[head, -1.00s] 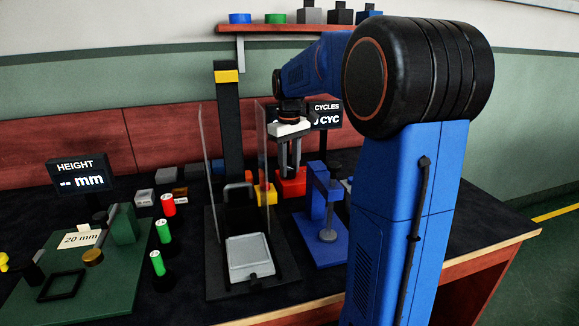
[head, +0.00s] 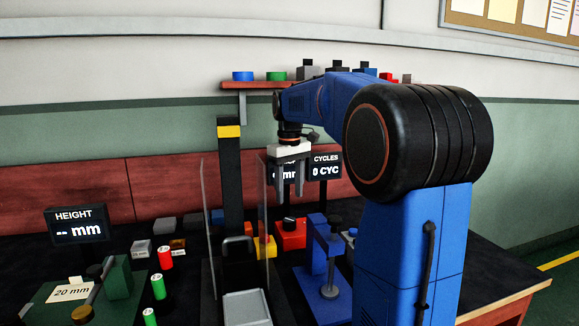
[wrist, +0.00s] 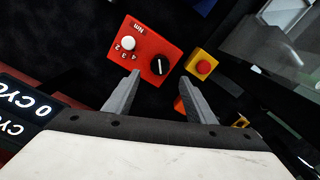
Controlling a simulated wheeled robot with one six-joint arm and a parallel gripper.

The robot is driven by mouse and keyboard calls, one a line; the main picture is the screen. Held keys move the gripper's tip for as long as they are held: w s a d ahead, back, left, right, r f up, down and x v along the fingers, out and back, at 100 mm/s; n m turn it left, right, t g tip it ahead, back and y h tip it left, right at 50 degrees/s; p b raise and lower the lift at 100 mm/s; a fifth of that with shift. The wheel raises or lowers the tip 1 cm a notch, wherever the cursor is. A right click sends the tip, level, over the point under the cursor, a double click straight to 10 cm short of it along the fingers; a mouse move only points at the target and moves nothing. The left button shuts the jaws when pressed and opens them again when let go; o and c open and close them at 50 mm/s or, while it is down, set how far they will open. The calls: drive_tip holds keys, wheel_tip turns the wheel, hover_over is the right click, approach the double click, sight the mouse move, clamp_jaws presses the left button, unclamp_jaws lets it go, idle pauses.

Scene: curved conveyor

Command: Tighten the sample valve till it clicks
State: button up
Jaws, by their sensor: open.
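No part is labelled as the sample valve. A red box (wrist: 148,50) in the wrist view carries a black knob (wrist: 160,65) with a white line and a white knob (wrist: 128,43) beside the digits 2, 3, 4 and "Nm". In the head view the red box (head: 291,240) stands on the bench behind the blue stand, its black knob (head: 289,223) on top. My gripper (head: 290,197) is open and empty, pointing down above the red box, apart from it. In the wrist view my gripper (wrist: 160,80) has its fingers spread, the black knob showing between and beyond the tips.
A yellow box with a red button (wrist: 204,67) sits beside the red box. A blue stand (head: 322,260) is in front. Clear upright panels (head: 262,215) and a dark post (head: 230,180) stand left. Displays (head: 325,168) are close behind my gripper.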

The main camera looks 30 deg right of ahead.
wheel_tip(320, 180, up, 8)
hover_over(289, 219)
drive_tip(key=shift+s+r, duration=0.1)
drive_tip(key=shift+r, duration=0.1)
idle(0.5)
wheel_tip(289, 219, down, 17)
drive_tip(key=n, duration=0.6)
drive_tip(key=shift+r, duration=0.2)
idle(0.5)
drive_tip(key=c, duration=1)
